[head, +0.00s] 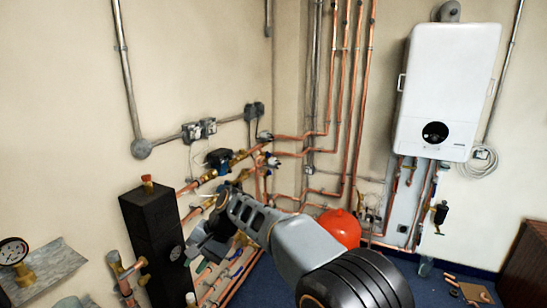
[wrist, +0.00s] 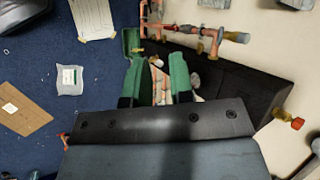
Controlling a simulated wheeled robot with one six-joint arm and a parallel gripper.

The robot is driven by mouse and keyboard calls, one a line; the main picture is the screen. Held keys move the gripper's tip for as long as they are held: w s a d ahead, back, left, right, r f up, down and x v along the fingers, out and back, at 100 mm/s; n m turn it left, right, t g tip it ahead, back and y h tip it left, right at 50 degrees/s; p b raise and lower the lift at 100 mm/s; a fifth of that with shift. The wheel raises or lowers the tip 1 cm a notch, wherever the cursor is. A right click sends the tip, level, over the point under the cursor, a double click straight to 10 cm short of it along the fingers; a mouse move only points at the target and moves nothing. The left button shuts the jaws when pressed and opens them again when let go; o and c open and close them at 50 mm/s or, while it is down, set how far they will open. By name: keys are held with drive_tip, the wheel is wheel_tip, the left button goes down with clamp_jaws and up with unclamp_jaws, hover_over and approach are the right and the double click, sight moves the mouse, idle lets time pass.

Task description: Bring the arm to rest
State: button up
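My arm reaches from the lower right to the middle of the head view, and my gripper (head: 205,243) is just right of a tall black box (head: 152,235). In the wrist view my gripper (wrist: 157,77) shows two green fingers standing apart, with copper pipework seen through the gap. No held object is clear between them. The black box (wrist: 245,88) lies close beside and behind the fingers in that view. Whether anything touches it I cannot tell.
Copper pipes with valves (head: 225,165) run along the wall behind my arm. A pressure gauge (head: 13,251) is at the lower left. Cardboard (wrist: 25,108) and a packet (wrist: 70,80) lie on blue floor.

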drive_tip(key=s+d+f+t+h+b, duration=0.1)
drive_tip(key=s+d, duration=0.4)
drive_tip(key=d, duration=0.6)
drive_tip(key=s+d+f+t+h+b, duration=0.1)
drive_tip(key=s+d+f+t+h, duration=0.1)
drive_tip(key=d, duration=1)
drive_tip(key=s+d+f+n+t+h+b, duration=0.1)
drive_tip(key=s+d+t+h, duration=0.2)
drive_tip(key=s+d, duration=0.4)
drive_tip(key=d+t, duration=0.1)
drive_tip(key=d, duration=0.4)
drive_tip(key=shift+s+d+f+h, duration=0.25)
drive_tip(key=shift+s+f+h, duration=0.05)
drive_tip(key=shift+f+h, duration=0.1)
